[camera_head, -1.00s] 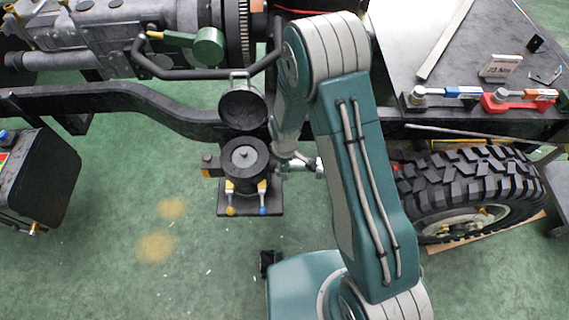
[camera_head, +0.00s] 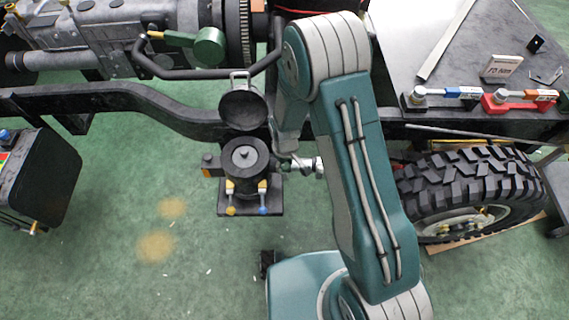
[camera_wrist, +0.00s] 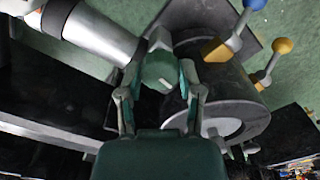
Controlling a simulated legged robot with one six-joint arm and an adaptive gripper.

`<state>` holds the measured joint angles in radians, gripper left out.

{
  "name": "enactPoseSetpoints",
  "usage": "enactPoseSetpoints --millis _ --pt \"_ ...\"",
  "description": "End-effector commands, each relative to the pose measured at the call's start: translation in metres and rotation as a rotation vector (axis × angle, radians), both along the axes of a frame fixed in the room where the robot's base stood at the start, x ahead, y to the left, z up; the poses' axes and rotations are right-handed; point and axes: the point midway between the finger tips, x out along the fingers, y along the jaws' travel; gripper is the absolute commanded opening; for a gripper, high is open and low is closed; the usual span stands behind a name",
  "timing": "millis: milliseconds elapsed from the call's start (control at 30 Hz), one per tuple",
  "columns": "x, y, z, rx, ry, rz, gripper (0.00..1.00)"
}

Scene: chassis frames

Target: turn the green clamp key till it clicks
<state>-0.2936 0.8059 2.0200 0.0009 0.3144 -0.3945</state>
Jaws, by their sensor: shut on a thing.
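The green clamp key (camera_wrist: 158,74) is a round green knob with a short white mark on its face, in the middle of the wrist view. My gripper (camera_wrist: 161,90) has a finger on each side of it and is shut on it. The key is beside the dark round canister (camera_wrist: 228,92), close to its wall. In the head view, the canister (camera_head: 243,160) stands on a dark plate with its lid (camera_head: 242,108) swung up behind.
A yellow-knobbed lever (camera_wrist: 282,47) and a blue-knobbed lever (camera_wrist: 254,5) stick out from the canister. A silver cylinder (camera_wrist: 95,33) lies close on the left in the wrist view. A large tyre (camera_head: 468,185) is right of my arm. Green floor is open at lower left.

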Motion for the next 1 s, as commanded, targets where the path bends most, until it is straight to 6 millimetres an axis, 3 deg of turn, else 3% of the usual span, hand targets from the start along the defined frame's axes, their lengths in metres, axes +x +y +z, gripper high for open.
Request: enactPoseSetpoints --millis 600,1000 --pt "-0.0023 0.0011 -0.0018 -0.003 0.004 -0.553 0.00" --pt "-0.0028 0.0016 -0.0020 -0.003 0.004 -0.750 0.00"
